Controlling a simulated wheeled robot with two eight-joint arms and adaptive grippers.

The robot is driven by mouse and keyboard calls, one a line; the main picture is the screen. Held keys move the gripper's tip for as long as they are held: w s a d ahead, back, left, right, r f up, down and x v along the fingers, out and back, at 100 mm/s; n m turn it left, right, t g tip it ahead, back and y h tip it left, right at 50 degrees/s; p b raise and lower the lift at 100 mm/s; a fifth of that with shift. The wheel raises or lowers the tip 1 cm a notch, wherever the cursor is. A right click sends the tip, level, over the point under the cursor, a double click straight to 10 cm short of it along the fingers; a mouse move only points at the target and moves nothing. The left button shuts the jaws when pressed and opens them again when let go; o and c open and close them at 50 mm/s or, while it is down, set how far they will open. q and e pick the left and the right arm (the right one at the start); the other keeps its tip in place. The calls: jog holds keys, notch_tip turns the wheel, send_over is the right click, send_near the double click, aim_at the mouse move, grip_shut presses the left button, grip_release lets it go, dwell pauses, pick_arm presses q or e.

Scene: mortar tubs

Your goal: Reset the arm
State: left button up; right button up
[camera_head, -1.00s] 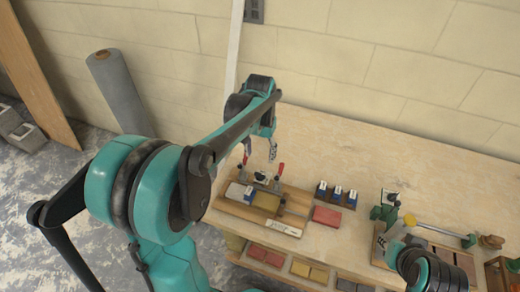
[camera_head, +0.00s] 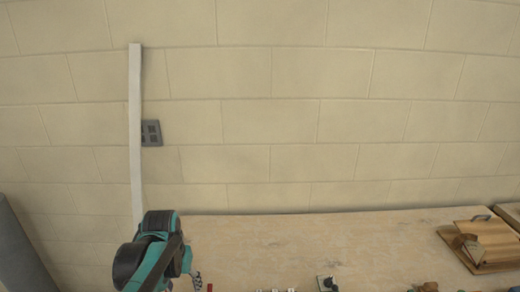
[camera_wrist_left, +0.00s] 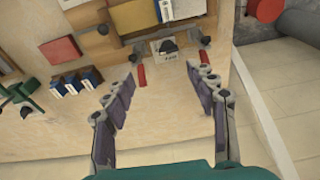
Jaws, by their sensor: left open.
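My left gripper (camera_head: 197,281) shows at the bottom of the head view, at the left end of the wooden table (camera_head: 300,238); only part of its arm is in the picture. In the left wrist view the left gripper (camera_wrist_left: 160,73) has its two fingers spread wide with nothing between them. It is over the table, near a wooden fixture (camera_wrist_left: 119,18) with a black knob and red handles. I cannot tell its height above the table. My right gripper is not in view.
In the wrist view, a red block (camera_wrist_left: 60,50) and several blue-and-white blocks (camera_wrist_left: 77,84) are at left; a grey roll (camera_wrist_left: 300,28) lies beyond the table edge. In the head view, a wooden board (camera_head: 488,240) rests at the table's right and a wall socket (camera_head: 151,133) is behind.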

pick_arm(q)
jog(key=s+d+f+t, duration=0.1)
jog(key=s+d+t, duration=0.1)
jog(key=s, duration=0.4)
jog(key=s+d+f+t+b, duration=0.1)
jog(key=s+d+t, duration=0.1)
jog(key=s, duration=0.4)
jog(key=shift+d+f+t, duration=0.3)
jog(key=shift+t, duration=0.4)
